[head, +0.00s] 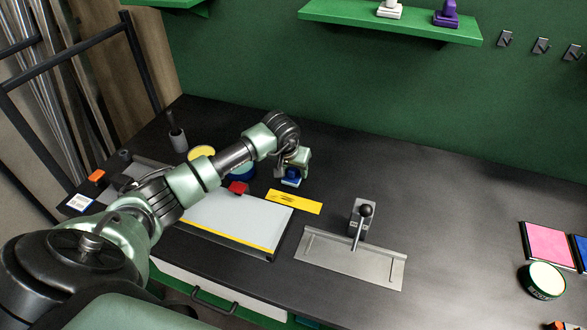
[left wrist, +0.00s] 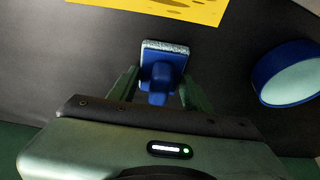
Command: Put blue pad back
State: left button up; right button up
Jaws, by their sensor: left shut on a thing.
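A small blue pad with a knob-like handle (head: 291,182) is at the back middle of the dark table. My left gripper (head: 297,167) is above it, with its jaws shut on the handle. In the left wrist view the blue pad (left wrist: 161,58) is between the green fingers (left wrist: 158,84), with a speckled grey edge at its far side. I cannot tell whether its underside touches the table. A green wall shelf (head: 400,25) carries a white handled piece (head: 390,10) and a purple handled piece (head: 446,15) of similar shape. My right gripper is not in view.
A yellow marked strip (head: 294,201) lies just in front of the pad. A blue round tin (left wrist: 288,74) is beside it, partly behind my arm. A metal plate with a lever (head: 350,258) and a pink pad (head: 549,243) are rightward. The back right table is clear.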

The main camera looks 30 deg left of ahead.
pick_arm(q)
jog(key=shift+f, duration=0.1)
jog(key=o, duration=1.2)
jog(key=shift+r, duration=0.3)
jog(key=b+v, duration=0.1)
jog(key=v, duration=1)
jog(key=shift+s+r, duration=0.2)
jog(key=shift+r, duration=0.15)
